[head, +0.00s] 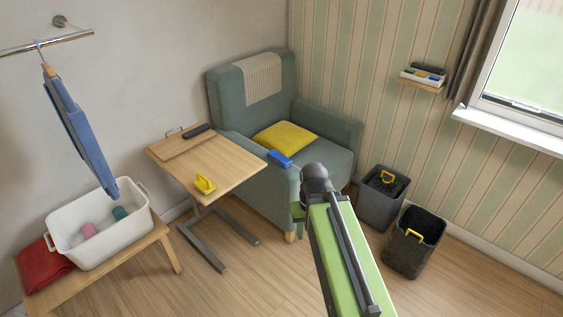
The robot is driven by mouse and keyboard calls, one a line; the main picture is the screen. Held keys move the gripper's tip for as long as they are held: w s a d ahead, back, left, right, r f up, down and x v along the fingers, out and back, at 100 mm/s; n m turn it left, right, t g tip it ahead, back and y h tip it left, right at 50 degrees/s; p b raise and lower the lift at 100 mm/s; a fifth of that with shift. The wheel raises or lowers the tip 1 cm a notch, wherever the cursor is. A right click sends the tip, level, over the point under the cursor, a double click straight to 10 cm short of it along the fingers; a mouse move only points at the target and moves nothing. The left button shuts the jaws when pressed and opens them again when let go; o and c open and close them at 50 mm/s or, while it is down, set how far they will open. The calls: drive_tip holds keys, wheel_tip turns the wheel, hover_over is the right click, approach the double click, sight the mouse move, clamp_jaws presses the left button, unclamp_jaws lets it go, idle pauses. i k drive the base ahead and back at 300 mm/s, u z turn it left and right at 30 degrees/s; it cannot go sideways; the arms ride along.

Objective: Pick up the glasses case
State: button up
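A small blue oblong thing (280,158) lies on the near armrest of the green armchair (243,90); it may be the glasses case, but it is too small to be sure. A dark oblong thing (198,130) lies at the back of the wooden side table (225,174) and could also be a case. My arm reaches up from the bottom right. My gripper (298,212) is mostly hidden behind my arm, in front of the armchair and below the blue thing. Its fingers cannot be made out.
A yellow handled thing (204,184) sits on the side table. A yellow cushion (285,138) lies on the seat. Two dark bins (383,208) stand at right. A white tub (100,240) stands on a bench at left. A small wall shelf (422,84) holds items.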

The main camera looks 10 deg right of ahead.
sight(282, 160)
drive_tip(key=u, duration=0.4)
drive_tip(key=i, duration=1.55)
drive_tip(key=u, duration=0.7)
drive_tip(key=i, duration=0.4)
drive_tip(key=u, duration=0.15)
drive_tip(key=k, duration=0.85)
drive_tip(key=u, duration=0.2)
drive_tip(key=i, duration=0.9)
drive_tip(key=z, duration=0.1)
